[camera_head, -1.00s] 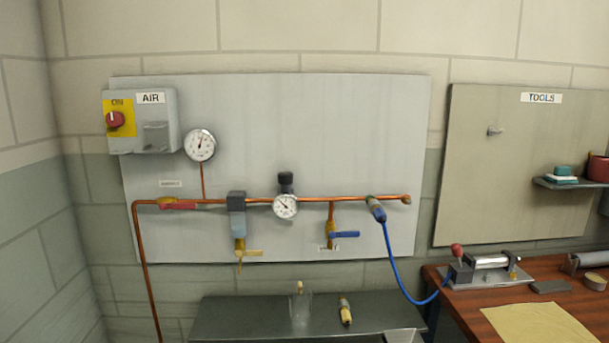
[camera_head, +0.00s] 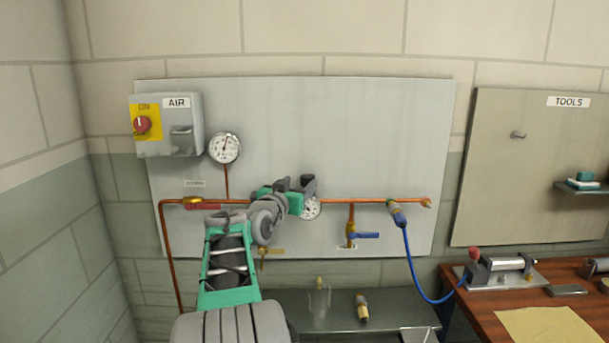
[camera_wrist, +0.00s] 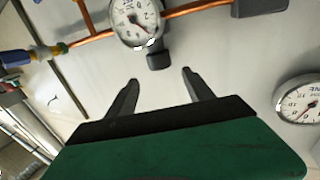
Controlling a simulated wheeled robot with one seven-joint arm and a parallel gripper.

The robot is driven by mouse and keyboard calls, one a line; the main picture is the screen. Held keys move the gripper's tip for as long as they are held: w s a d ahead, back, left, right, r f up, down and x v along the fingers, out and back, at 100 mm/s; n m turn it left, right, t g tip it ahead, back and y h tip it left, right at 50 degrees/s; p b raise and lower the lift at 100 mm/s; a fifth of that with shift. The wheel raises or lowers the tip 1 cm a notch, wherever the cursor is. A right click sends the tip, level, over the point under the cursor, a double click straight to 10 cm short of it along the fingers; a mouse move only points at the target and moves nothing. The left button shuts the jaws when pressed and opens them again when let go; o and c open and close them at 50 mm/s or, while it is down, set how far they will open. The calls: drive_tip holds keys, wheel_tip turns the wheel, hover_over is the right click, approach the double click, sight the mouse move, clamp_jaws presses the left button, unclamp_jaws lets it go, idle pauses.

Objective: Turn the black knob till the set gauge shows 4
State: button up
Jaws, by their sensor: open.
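The black knob (camera_wrist: 158,58) shows in the wrist view, attached to the set gauge (camera_wrist: 137,20). My gripper (camera_wrist: 160,77) is open and empty, its two fingers spread. The knob appears just beyond the fingertips and between their lines; I see no contact. In the head view my gripper (camera_head: 300,190) is at the copper pipe, covering part of the set gauge (camera_head: 311,208) and crowding the knob above it. The set gauge has a white face and a dark needle; its figures are too small to read surely.
A larger gauge (camera_head: 224,147) stands at upper left, also in the wrist view (camera_wrist: 302,104). The copper pipe (camera_head: 365,200) carries a blue-handled valve (camera_head: 367,235) and a blue hose (camera_head: 412,270) at right. A grey shelf (camera_head: 385,310) sits below.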

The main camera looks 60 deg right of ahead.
sight(306, 179)
drive_tip(key=d, duration=0.2)
drive_tip(key=d+p, duration=0.1)
drive_tip(key=d, duration=0.2)
drive_tip(key=shift+w+d, duration=0.25)
drive_tip(key=shift+d, duration=0.05)
clamp_jaws()
drive_tip(key=shift+s+f+t+b, duration=0.1)
drive_tip(key=shift+f+t+b, duration=0.2)
drive_tip(key=shift+b, duration=0.6)
drive_tip(key=shift+r, duration=0.1)
